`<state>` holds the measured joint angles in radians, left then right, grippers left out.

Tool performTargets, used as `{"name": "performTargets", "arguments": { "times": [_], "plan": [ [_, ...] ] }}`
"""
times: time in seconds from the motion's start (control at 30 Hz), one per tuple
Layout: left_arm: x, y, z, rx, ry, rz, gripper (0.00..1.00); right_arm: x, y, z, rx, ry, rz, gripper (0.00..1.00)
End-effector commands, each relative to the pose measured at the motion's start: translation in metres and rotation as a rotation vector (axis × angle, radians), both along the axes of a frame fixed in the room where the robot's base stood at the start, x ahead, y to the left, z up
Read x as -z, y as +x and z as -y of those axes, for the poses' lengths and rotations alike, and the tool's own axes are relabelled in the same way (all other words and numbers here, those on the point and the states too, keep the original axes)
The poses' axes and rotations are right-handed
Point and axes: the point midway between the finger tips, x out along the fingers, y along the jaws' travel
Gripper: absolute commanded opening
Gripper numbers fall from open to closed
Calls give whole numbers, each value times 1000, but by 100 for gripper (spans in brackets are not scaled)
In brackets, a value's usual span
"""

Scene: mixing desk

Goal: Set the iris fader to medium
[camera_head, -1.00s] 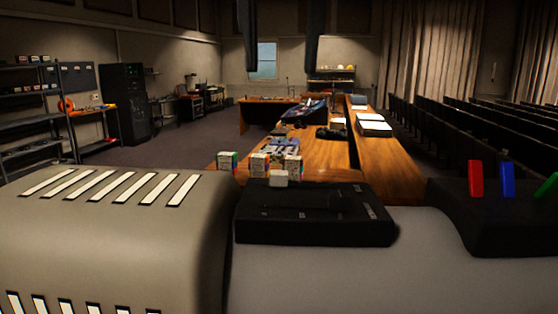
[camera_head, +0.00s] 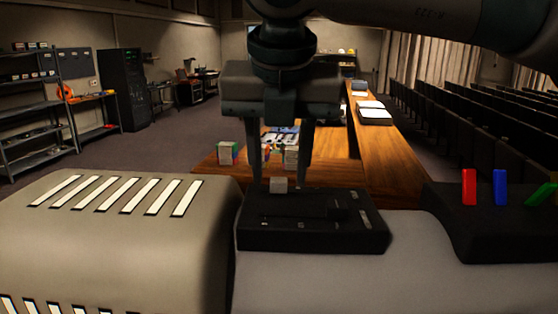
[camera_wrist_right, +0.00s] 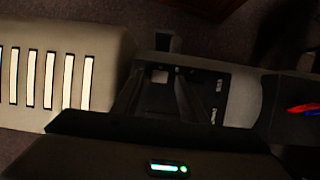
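A black fader box (camera_head: 315,238) sits on the grey desk top, with small pale markings on its upper face. A light grey knob (camera_head: 278,185), which I take to be the iris fader's, stands near the box's far left end. It also shows as a pale square in the wrist view (camera_wrist_right: 160,76). My right gripper (camera_head: 279,178) points down over the far left part of the box. Its fingers are open, one on each side of the knob in the head view; I cannot tell whether they touch it. My left gripper is out of view.
A beige rounded housing with white slots (camera_head: 120,235) stands to the left of the box. To the right, a black unit carries a red lever (camera_head: 469,187), a blue lever (camera_head: 500,187) and a green one. A wooden table (camera_head: 340,172) lies beyond.

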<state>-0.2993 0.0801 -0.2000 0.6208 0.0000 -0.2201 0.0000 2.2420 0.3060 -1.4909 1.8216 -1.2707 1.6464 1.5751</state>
Motion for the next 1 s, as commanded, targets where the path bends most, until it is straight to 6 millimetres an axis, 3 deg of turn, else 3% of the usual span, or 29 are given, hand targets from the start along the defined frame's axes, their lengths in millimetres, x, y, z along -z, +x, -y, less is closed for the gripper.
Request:
{"name": "performTargets", "arguments": {
  "times": [0.47, 0.63, 0.67, 1.0],
  "plan": [
    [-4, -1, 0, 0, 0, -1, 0, 11, 4, 0, -1, 1, 0, 39],
    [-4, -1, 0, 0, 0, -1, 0, 11, 4, 0, -1, 1, 1, 3],
    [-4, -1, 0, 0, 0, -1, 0, 11, 4, 0, -1, 1, 0, 0],
    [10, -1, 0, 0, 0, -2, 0, 15, 5, 9, 2, 2, 2, 0]
  ]
}}
